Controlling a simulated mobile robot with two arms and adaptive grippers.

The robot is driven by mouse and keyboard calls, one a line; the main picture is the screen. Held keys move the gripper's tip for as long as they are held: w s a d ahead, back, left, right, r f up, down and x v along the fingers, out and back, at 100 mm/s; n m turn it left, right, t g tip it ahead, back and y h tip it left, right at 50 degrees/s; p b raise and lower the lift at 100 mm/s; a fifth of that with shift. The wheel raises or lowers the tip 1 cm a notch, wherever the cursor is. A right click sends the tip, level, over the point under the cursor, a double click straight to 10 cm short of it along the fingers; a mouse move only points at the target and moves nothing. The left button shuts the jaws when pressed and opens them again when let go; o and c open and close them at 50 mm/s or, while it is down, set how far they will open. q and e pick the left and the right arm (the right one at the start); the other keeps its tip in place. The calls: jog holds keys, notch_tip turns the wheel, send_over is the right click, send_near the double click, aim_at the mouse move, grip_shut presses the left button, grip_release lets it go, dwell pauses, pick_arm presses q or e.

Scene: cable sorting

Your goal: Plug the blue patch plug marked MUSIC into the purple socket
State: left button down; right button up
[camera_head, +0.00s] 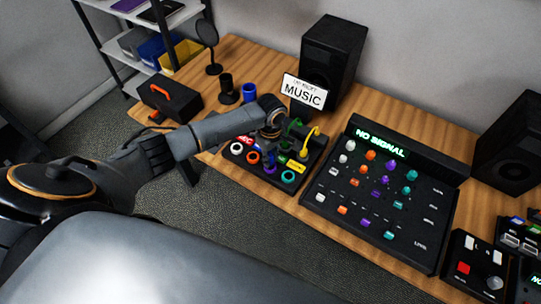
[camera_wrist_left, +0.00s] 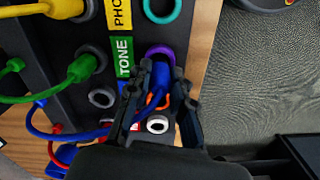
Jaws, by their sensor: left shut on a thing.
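The patch panel (camera_head: 229,168) stands on the desk, and my left arm reaches over it from the left. My left gripper (camera_wrist_left: 160,98) is shut on the blue plug (camera_wrist_left: 160,75), whose blue cable (camera_wrist_left: 75,136) loops away to the left. The plug is right beside the purple socket (camera_wrist_left: 158,49); I cannot tell whether its tip is inside. The purple socket also shows in the head view (camera_head: 269,169), below the gripper (camera_head: 271,133). No MUSIC marking is readable on the plug; a white sign (camera_head: 303,92) reads MUSIC. My right gripper is not in view.
A teal socket (camera_wrist_left: 160,10) and a white socket (camera_wrist_left: 157,124) lie either side of the purple one, with an orange one partly hidden. Green (camera_wrist_left: 80,68) and yellow (camera_head: 304,154) plugs stand nearby. A mixer (camera_head: 325,207) reading NO SIGNAL is at the right.

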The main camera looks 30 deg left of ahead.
pick_arm(q)
jog(key=shift+f, duration=0.6)
dwell(0.4)
jog(key=shift+f, duration=0.25)
dwell(0.5)
jog(key=c, duration=1.1)
grip_release()
jog(key=o, duration=0.5)
jog(key=shift+r+p, duration=0.15)
jog(key=shift+p, duration=0.2)
